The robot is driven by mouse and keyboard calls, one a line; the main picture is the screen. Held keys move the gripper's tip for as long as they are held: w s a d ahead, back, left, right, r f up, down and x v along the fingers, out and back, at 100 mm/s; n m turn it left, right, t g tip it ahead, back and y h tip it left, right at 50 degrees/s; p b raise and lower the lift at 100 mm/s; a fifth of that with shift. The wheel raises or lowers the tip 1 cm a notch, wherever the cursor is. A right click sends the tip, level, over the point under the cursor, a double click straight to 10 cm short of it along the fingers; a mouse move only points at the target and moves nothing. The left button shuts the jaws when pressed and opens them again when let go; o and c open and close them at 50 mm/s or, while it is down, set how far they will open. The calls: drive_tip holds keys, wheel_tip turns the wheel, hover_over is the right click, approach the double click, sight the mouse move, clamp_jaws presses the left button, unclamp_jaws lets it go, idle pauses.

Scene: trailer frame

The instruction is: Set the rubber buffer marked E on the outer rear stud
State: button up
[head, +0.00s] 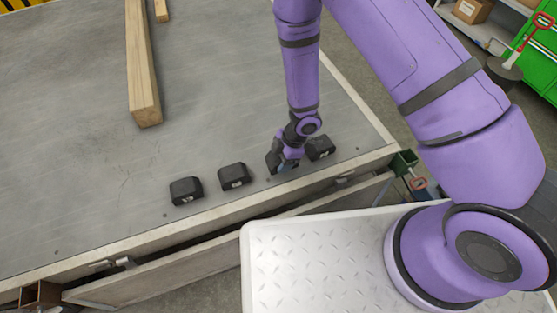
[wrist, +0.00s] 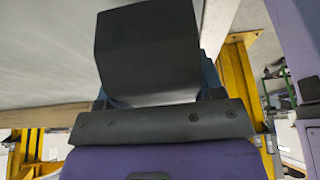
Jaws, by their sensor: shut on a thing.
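My gripper (head: 285,165) is shut on a black rubber buffer (wrist: 147,45), which fills the space between the fingers in the wrist view. In the head view it is at the near right part of the grey deck, and the held buffer is partly hidden by the gripper. I cannot tell whether the held buffer touches the deck. Another black buffer (head: 320,148) sits just right of my gripper. A buffer (head: 233,176) and a further one (head: 186,190) sit to the left. They carry small pale labels, too small to read. I cannot make out the outer rear stud.
A long wooden beam (head: 142,70) lies on the deck at the back. The deck's near edge (head: 130,243) runs below the buffers. The deck's left part is clear. A green cabinet (head: 535,55) stands beyond, at right.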

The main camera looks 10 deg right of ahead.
sight(278, 161)
drive_tip(key=shift+w+a, duration=0.15)
drive_tip(key=shift+w, duration=0.3)
drive_tip(key=shift+w+a+f, duration=0.1)
drive_tip(key=shift+w+f, duration=0.05)
drive_tip(key=shift+f, duration=0.65)
drive_tip(key=shift+w+f, duration=0.15)
drive_tip(key=shift+f, duration=0.65)
drive_tip(key=shift+f, duration=0.1)
drive_tip(key=o, duration=1.1)
drive_tip(key=shift+f, duration=0.1)
